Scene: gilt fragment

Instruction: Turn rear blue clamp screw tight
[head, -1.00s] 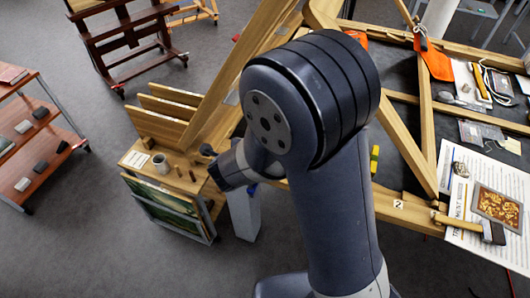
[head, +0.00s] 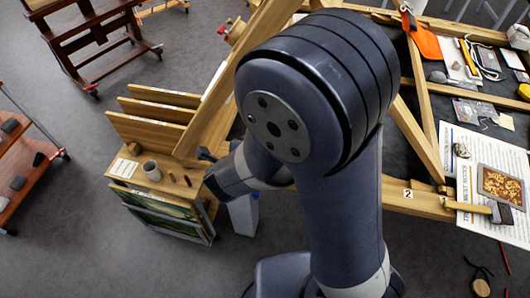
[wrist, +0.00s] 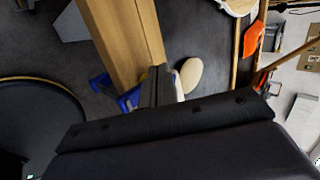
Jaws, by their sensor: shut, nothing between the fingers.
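In the wrist view, my gripper (wrist: 161,86) shows as dark fingers closed together with nothing visible between them. Blue clamp parts (wrist: 130,98) show just left of the fingers, against a wooden beam (wrist: 125,40). I cannot tell whether the fingers touch the blue parts. The clamp's screw is not clearly visible; the fingers and my wrist housing hide part of that area.
Grey floor is open at lower left.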

